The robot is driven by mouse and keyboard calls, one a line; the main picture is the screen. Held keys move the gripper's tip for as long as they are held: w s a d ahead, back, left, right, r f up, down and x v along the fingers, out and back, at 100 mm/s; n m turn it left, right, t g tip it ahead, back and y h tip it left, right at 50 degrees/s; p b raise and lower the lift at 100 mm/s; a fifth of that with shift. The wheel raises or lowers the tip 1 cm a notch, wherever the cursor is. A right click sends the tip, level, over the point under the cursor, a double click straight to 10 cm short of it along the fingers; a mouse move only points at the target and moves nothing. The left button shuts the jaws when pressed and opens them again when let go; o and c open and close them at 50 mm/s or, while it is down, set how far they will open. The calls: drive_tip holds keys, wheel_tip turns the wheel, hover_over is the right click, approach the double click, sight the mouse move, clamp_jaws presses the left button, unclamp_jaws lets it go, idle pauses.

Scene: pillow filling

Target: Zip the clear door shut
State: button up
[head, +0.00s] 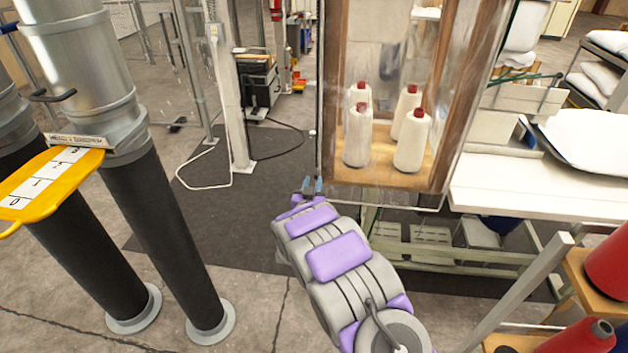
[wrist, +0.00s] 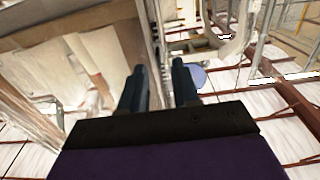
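The clear door (head: 385,75) is a see-through sheet over the front of a wooden cabinet, with white red-capped spools (head: 412,140) behind it. A thin dark edge runs down its left side, with a small pale spot (head: 312,132) on it; I cannot tell if that is the zip pull. My gripper (head: 312,186) is low, by the cabinet's lower left corner. In the wrist view its two dark fingers (wrist: 160,85) are apart, with nothing clearly held. The clear sheet (wrist: 75,75) shows left of the fingers, its edge (wrist: 152,40) close to the left finger. Contact is unclear.
A white table (head: 540,190) adjoins the cabinet on the right. A metal frame (head: 450,250) stands below. Red spools (head: 580,338) are at lower right. Dark matting (head: 250,220) lies open left of the cabinet.

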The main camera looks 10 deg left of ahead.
sight(316, 174)
drive_tip(key=shift+w, duration=1.75)
drive_tip(key=shift+d, duration=0.1)
clamp_jaws()
